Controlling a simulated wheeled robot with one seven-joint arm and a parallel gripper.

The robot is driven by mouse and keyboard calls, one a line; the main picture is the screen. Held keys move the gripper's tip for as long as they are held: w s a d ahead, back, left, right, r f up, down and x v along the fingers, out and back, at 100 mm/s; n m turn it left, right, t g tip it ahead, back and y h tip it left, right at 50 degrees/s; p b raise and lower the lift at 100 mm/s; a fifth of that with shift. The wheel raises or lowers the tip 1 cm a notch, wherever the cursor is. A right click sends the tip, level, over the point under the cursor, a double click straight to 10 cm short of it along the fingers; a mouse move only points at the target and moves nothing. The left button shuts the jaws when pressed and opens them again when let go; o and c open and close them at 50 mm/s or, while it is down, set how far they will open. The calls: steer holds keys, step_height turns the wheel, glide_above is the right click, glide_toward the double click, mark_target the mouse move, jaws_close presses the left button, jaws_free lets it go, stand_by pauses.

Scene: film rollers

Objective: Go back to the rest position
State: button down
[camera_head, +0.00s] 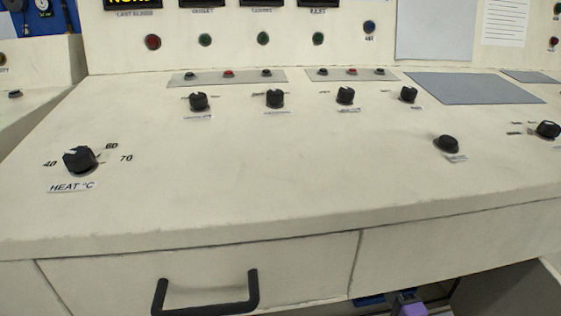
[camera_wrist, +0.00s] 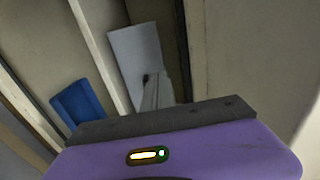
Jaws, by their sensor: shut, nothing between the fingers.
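My gripper shows in the wrist view (camera_wrist: 165,118) as a purple housing with a small lit indicator and a dark grey bar along its far edge. It is shut with nothing held. In the head view, a small purple part of my arm shows at the bottom edge, right of centre, below the front of the console (camera_head: 300,175). The gripper is away from the knobs and touches nothing that I can see. Most of the arm is out of view.
The sloping console carries a heat knob (camera_head: 79,160), several other black knobs and coloured lamps. A drawer with a black handle (camera_head: 205,295) is in its front. The wrist view shows pale panels, a blue object (camera_wrist: 79,103) and a light grey board (camera_wrist: 135,55).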

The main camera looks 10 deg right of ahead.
steer(key=s+a+r+n+g, duration=0.1)
steer(key=s+a+n, duration=0.4)
steer(key=s, duration=0.8)
steer(key=s+a+r+n+g, duration=0.1)
steer(key=s+a+r+n, duration=0.15)
steer(key=s+n, duration=0.75)
steer(key=s+a+r+n+g, duration=0.1)
steer(key=s+a+n, duration=0.3)
steer(key=s, duration=1.3)
step_height(320, 180, up, 34)
steer(key=m+p, duration=0.1)
steer(key=p, duration=3.3)
steer(key=shift+a+f, duration=0.15)
steer(key=shift+a, duration=0.15)
steer(key=shift+d+f, duration=0.1)
